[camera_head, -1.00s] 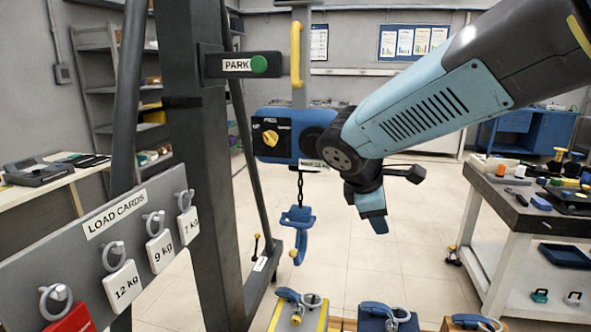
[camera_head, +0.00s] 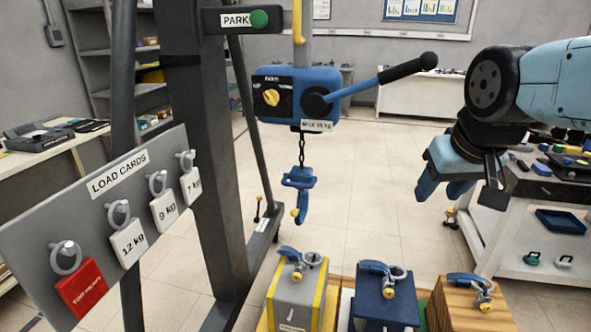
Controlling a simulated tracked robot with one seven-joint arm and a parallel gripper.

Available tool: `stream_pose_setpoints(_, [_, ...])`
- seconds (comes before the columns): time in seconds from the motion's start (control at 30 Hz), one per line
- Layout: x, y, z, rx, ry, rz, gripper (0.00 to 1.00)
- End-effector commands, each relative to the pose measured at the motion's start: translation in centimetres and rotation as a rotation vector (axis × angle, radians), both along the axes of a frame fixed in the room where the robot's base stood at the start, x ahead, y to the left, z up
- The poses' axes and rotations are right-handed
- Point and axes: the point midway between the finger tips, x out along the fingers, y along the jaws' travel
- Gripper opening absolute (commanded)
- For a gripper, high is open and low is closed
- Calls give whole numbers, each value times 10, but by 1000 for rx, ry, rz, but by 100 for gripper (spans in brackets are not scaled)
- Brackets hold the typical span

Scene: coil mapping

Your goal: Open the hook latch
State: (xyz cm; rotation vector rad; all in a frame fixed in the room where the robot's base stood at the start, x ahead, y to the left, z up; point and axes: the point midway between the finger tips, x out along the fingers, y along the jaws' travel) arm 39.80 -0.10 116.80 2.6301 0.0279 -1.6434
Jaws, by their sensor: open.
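A blue hook (camera_head: 303,203) hangs on a short black chain (camera_head: 302,150) under the blue hoist body (camera_head: 293,100). A blue piece sits across the hook's top, and a small yellow knob (camera_head: 294,213) shows at its lower left. I cannot tell whether its latch is open. My gripper (camera_head: 445,192) is at the right, fingers pointing down, open and empty. It is well apart from the hook, with clear air between them.
A lever (camera_head: 380,82) sticks out right from the hoist. Weights with rings stand below: grey-yellow (camera_head: 296,300), blue (camera_head: 388,310) and wooden (camera_head: 470,305). A dark post (camera_head: 205,150) and load card board (camera_head: 70,230) are left; a workbench (camera_head: 540,215) is right.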

Motion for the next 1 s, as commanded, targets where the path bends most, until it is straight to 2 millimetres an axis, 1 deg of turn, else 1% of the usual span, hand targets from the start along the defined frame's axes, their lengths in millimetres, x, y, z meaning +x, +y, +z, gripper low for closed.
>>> stream_pose_setpoints(0.27, [36,3,-39,-150,180,199,50])
stream_pose_setpoints(0.47, [63,10,-70,-289,298,358,50])
stream_pose_setpoints(0.77, [98,31,-117,-533,455,603,50])
stream_pose_setpoints(1.0, [122,54,-153,-761,557,804,50])
